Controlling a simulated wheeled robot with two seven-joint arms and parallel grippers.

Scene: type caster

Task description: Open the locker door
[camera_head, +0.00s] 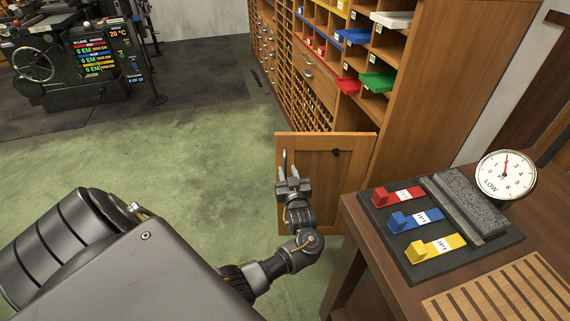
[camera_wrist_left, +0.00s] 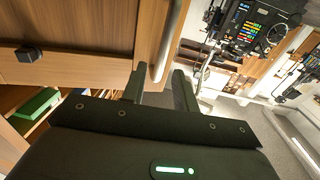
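The wooden locker door (camera_head: 318,170) stands swung out from the low end of the cabinet, its panel facing the head camera. It also shows in the left wrist view (camera_wrist_left: 85,70), with a dark knob (camera_wrist_left: 28,53) on it. A grey bar handle (camera_wrist_left: 170,40) runs along the door's edge. My left gripper (camera_head: 290,172) is at the door's left edge. In the left wrist view its two fingers (camera_wrist_left: 159,88) are apart, and the handle's end shows between them; I cannot tell whether they touch it. My right gripper is not in view.
The tall wooden cabinet (camera_head: 425,85) with colored trays stands behind the door. A dark table (camera_head: 360,228) with red, blue and yellow blocks and a dial gauge (camera_head: 506,174) is close on the right. Green floor (camera_head: 190,160) is clear to the left. Machinery (camera_head: 75,65) stands at the back left.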

